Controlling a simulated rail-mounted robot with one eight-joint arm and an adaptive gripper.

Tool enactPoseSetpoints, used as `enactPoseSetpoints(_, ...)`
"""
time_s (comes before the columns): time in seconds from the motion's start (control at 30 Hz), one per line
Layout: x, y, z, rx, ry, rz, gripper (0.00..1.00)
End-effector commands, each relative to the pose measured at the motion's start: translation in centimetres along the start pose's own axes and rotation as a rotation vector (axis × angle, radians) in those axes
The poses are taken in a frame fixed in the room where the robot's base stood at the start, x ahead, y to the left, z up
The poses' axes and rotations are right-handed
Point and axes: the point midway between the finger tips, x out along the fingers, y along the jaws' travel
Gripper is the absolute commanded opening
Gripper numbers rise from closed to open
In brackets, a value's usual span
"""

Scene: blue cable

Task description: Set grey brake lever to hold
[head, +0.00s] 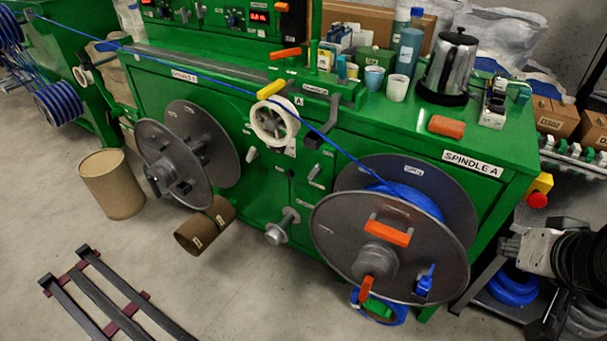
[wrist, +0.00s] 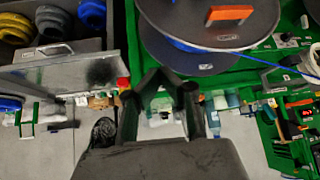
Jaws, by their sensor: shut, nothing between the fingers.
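Several grey levers show on the green front panel in the head view. A larger dark grey lever (head: 328,122) hangs at the bench edge near the label A. I cannot tell which is the brake lever or read any hold mark. In the wrist view my gripper (wrist: 164,74) is shut and empty, near the flanged reel and apart from these levers. In the head view only part of my arm shows at the right edge.
Reel A (head: 440,245), with blue cable and orange handles, stands at the front right. An empty grey reel (head: 178,165) is further left. Blue cable (head: 345,152) runs taut over the white pulley (head: 274,122). A red stop button (head: 537,199) is at the right corner.

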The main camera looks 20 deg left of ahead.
Motion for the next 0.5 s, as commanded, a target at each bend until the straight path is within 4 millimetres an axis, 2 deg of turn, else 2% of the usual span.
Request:
enactPoseSetpoints(0.27,1.4,-5.1,-7.2,0.066,0.169,-0.146,0.00)
enactPoseSetpoints(0.5,2.3,-10.9,-15.2,0.183,0.357,-0.315,0.00)
